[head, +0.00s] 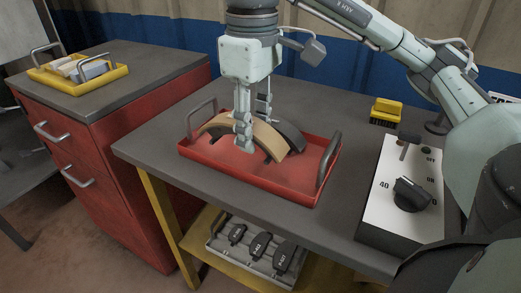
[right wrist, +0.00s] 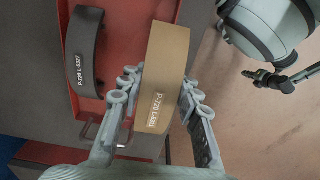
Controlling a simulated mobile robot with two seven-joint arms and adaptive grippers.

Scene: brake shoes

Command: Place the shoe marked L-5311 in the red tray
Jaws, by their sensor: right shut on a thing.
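A tan curved brake shoe (head: 267,138) is in my right gripper (head: 243,147), over the red tray (head: 300,190) on the workbench. In the right wrist view, the right gripper (right wrist: 155,100) is shut across the tan shoe (right wrist: 165,60). The white print on its face starts P-720 L-; the last digits are too small to read surely. I cannot tell whether the shoe touches the tray floor. A dark shoe (head: 290,136) lies behind it in the tray; its print also shows in the right wrist view (right wrist: 83,50). My left gripper is not in view.
A grey tray (head: 222,252) with several dark marked pieces sits on the shelf below. A control box (head: 400,210) with a knob stands at the bench's right. A yellow item (head: 386,110) lies behind it. A yellow tray (head: 112,80) sits on the red cabinet.

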